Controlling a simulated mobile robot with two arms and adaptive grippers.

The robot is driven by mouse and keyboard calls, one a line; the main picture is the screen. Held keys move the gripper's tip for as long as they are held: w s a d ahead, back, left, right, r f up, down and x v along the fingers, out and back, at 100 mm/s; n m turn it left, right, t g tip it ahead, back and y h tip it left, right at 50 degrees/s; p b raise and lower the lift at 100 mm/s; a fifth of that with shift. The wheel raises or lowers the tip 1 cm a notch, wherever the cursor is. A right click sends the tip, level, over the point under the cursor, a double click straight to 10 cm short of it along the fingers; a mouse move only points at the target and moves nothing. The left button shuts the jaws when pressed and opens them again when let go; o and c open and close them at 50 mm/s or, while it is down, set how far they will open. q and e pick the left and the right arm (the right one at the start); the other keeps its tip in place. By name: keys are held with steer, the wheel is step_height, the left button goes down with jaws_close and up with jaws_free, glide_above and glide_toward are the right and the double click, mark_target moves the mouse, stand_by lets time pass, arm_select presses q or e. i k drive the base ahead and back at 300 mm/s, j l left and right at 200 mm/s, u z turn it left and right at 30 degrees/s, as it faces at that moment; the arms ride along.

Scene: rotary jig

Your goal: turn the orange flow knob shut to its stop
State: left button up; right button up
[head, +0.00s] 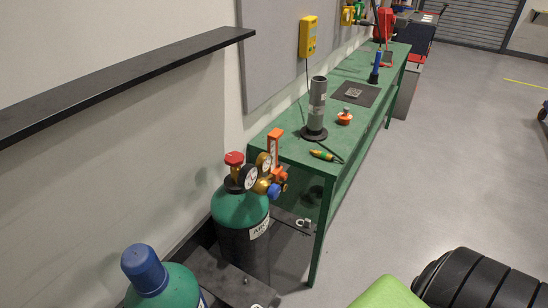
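A green-shouldered gas cylinder (240,207) stands upright at the near end of the green workbench, with a red valve knob (234,158) on top. A brass regulator (262,186) with two round gauges is mounted on it. The small orange knob (281,173) sits at the regulator's right side, just above a blue knob (274,192). The orange knob is small here, and I cannot tell how far it is turned. Neither of my grippers shows in the head view.
A second cylinder with a blue cap (143,268) stands in the near left. A black shelf (120,80) juts from the wall. The green bench (290,150) carries a grey tube (317,105) and small tools. The grey floor (430,150) right of the bench is clear.

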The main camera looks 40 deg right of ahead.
mark_target(283, 176)
steer(key=z, duration=1.25)
steer(key=l+u, duration=0.1)
steer(key=l, duration=0.3)
steer(key=i, duration=0.05)
